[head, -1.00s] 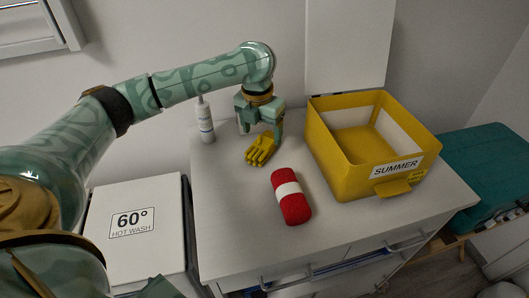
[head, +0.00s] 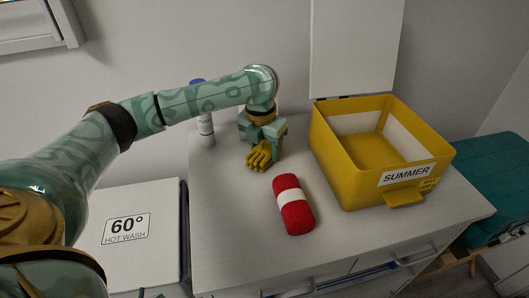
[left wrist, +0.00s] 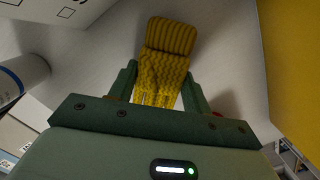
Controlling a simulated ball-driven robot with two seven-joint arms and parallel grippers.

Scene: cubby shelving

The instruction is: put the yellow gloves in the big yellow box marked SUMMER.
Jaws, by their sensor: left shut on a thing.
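The yellow gloves (head: 258,156) are at the back middle of the white dresser top. My left gripper (head: 266,142) is shut on them from above, and they also show between its fingers in the left wrist view (left wrist: 168,45), with the knitted cuff sticking out past the fingertips. I cannot tell whether the gloves touch the surface. The big yellow box (head: 345,178) marked SUMMER stands open to the right, apart from the gripper. It looks empty inside, and its yellow wall also fills the right edge of the left wrist view (left wrist: 292,60). My right gripper is not in view.
A red roll with a white band (head: 293,205) lies in front of the gloves. A white bottle with a blue cap (head: 206,130) stands behind left. A white 60° HOT WASH bin (head: 110,255) is at left, a teal case (head: 485,180) at right. A white panel (head: 352,45) stands behind the box.

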